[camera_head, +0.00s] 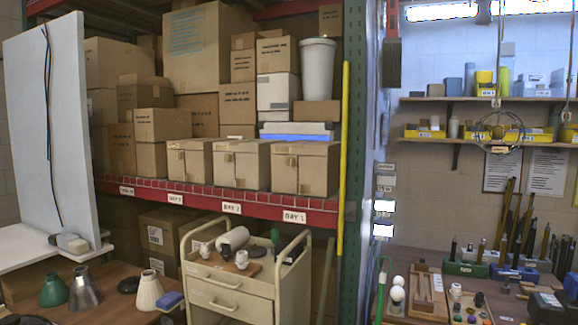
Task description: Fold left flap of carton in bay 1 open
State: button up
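The carton in bay 1 (307,172) is a brown cardboard box on the red-edged rack shelf, above the "BAY 1" label (294,216). It is the rightmost of three similar cartons in a row. Its top looks closed and flat, with a small piece at the front upper edge. The separate flaps are too small to make out. My gripper does not show in this view.
Cartons stand close on the left in bay 2 (240,166) and bay 3 (189,161). A yellow pole (344,150) and green rack upright (359,120) stand to the right. A beige cart (238,290) is in front below. A white panel (50,120) rises at left.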

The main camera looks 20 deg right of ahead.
aim_at(284, 167)
jog(key=u, duration=0.05)
jog(key=i, duration=1)
jog(key=z, duration=0.05)
